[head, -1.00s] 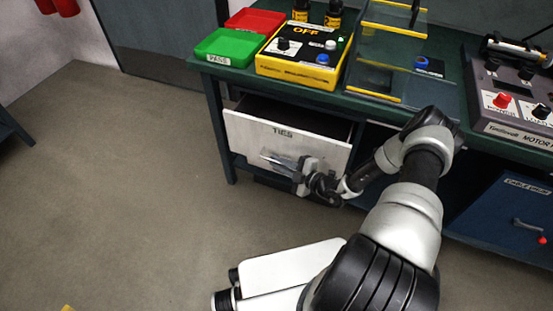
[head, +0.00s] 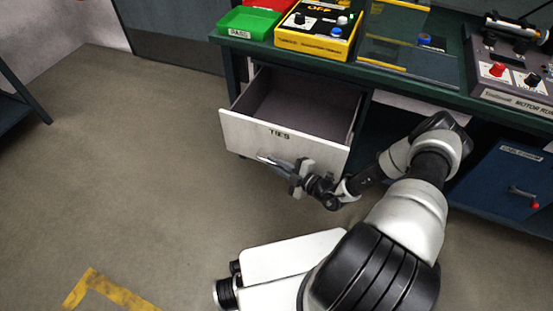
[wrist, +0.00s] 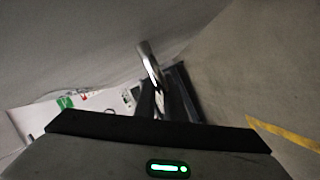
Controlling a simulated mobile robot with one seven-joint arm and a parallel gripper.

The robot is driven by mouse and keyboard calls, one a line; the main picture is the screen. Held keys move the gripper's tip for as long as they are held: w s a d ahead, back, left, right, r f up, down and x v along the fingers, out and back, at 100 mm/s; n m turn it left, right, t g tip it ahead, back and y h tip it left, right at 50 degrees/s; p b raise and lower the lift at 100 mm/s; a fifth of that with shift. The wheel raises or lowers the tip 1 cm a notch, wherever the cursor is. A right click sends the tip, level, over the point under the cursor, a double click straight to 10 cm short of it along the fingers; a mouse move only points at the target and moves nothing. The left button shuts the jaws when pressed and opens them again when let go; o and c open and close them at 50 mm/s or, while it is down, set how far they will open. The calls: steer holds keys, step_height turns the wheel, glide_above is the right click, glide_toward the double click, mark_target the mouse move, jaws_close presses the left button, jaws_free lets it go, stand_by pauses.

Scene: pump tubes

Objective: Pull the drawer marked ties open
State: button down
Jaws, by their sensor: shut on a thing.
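The white drawer marked TIES (head: 245,133) stands well out from under the green bench in the head view, and its inside shows empty where I can see it. My gripper (head: 272,163) is at the drawer's front, below the label. It is shut on the drawer's metal handle (wrist: 151,62), which shows as a shiny bar at the fingers (wrist: 160,100) in the wrist view. In the head view my gripper hides most of the handle.
The green bench (head: 440,95) carries a green tray (head: 247,22), a yellow control box (head: 315,38) and a grey motor unit (head: 510,75). A blue cabinet (head: 505,180) with a red-tipped handle is at the right. Floor in front of the drawer at left is clear, with yellow tape (head: 92,285).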

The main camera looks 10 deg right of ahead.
steer(key=shift+s+a, duration=0.2)
steer(key=shift+s, duration=0.15)
steer(key=c, duration=1.8)
jaws_free()
steer(key=shift+c, duration=0.2)
steer(key=p+v, duration=0.2)
steer(key=v, duration=1.5)
steer(key=shift+s+d+r+p, duration=0.1)
steer(key=shift+s+p, duration=0.05)
steer(key=shift+p, duration=0.15)
